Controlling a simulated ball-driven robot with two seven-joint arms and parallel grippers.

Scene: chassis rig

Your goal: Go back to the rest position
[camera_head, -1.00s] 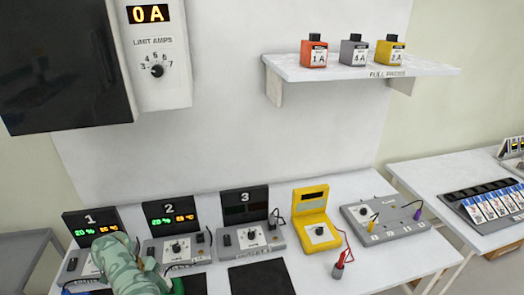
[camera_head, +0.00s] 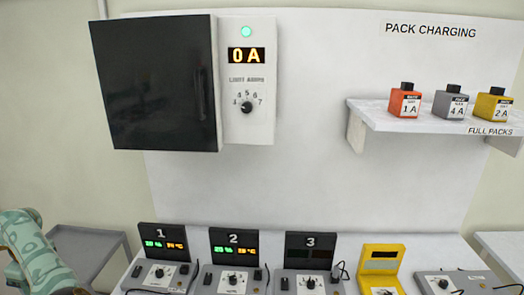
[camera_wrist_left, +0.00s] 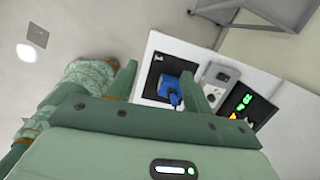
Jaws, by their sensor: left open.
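My left gripper (camera_wrist_left: 158,72) is open in the left wrist view, its two green fingers well apart. A blue object (camera_wrist_left: 169,87) shows between the fingers, on a dark patch of the white bench below; it looks apart from them. In the head view my left arm (camera_head: 38,252) is at the lower left corner, left of the bench, with its gripper out of the picture. My right arm and gripper are not in view.
Chargers 1 (camera_head: 160,257), 2 (camera_head: 233,263) and 3 (camera_head: 310,264) and a yellow device (camera_head: 381,268) line the bench. A grey side table (camera_head: 88,262) stands left. A shelf (camera_head: 425,117) holds three packs. A wall panel (camera_head: 248,85) reads 0 A.

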